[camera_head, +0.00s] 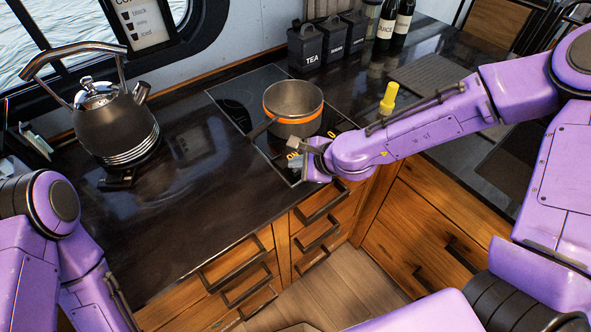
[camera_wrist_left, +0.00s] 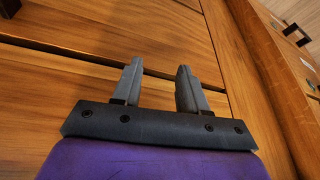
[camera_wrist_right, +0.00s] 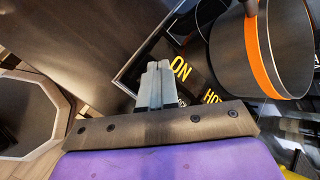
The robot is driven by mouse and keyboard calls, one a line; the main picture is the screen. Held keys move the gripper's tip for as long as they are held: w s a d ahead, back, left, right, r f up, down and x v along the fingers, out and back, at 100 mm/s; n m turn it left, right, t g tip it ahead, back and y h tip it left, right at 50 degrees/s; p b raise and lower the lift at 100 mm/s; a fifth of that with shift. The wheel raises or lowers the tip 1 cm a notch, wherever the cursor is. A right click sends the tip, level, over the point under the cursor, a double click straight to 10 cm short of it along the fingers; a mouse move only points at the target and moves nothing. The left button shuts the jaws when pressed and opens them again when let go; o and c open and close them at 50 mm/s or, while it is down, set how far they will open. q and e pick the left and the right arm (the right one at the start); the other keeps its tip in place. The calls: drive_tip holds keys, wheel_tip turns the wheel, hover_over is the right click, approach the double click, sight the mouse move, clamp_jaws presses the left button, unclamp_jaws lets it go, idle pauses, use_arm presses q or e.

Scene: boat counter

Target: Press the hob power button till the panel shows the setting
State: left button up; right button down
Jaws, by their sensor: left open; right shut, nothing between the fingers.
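The hob (camera_head: 236,98) is a black glass plate set in the dark counter, with a pan (camera_head: 293,100) with an orange band standing on it. Orange lettering shows at its front; in the right wrist view the panel (camera_wrist_right: 181,68) reads "ON" and, partly cut off, "HOT". My right gripper (camera_head: 293,146) is shut and empty at the hob's front edge; its fingertips (camera_wrist_right: 155,68) lie just left of the "ON" lettering. I cannot make out the button or whether the fingers touch it. My left gripper (camera_wrist_left: 159,68) is open and empty, facing wooden cabinet fronts.
A black kettle (camera_head: 112,122) stands at the left of the counter. Black canisters (camera_head: 306,47) and bottles (camera_head: 402,22) stand at the back. A yellow object (camera_head: 389,98) stands behind my right arm. The counter between kettle and hob is mostly clear.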

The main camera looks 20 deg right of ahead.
sight(298, 173)
drive_tip(key=shift+f+b, duration=0.35)
drive_tip(key=shift+f, duration=0.3)
idle(0.5)
drive_tip(key=shift+r+p, duration=0.85)
drive_tip(key=shift+p, duration=0.05)
wheel_tip(298, 173, up, 5)
drive_tip(key=p, duration=0.5)
drive_tip(key=shift+r, duration=0.1)
idle(0.6)
